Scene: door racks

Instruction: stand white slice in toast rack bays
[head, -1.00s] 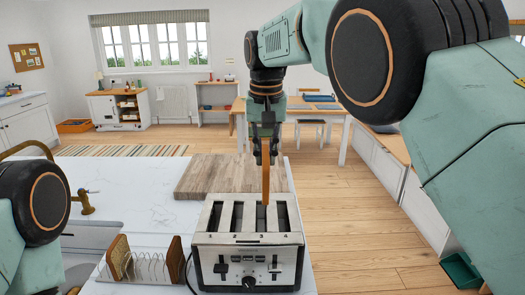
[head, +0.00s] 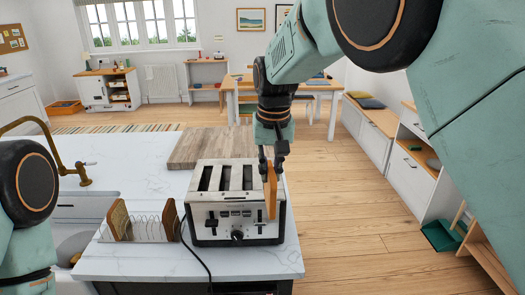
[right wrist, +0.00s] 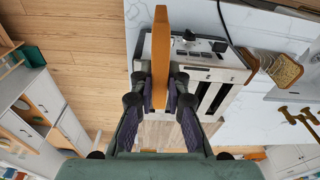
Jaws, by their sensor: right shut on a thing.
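My right gripper (head: 273,165) is shut on a bread slice (head: 270,192), seen edge-on as an orange-brown crust strip. It hangs upright at the right end of the metal toaster (head: 220,222); I cannot tell whether they touch. In the right wrist view the slice (right wrist: 161,55) stands between the fingers (right wrist: 161,92). Its faces are hidden. The wire toast rack (head: 145,228) stands left of the toaster, with brown upright panels or slices at its ends. A speckled slice (right wrist: 285,71) shows in it in the right wrist view. My left gripper is out of view.
A wooden board (head: 203,147) lies behind the toaster. A sink with a brass tap (head: 75,172) is at the left. The toaster's black cable runs down beside the rack. White worktop (head: 140,263) is clear in front of the rack.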

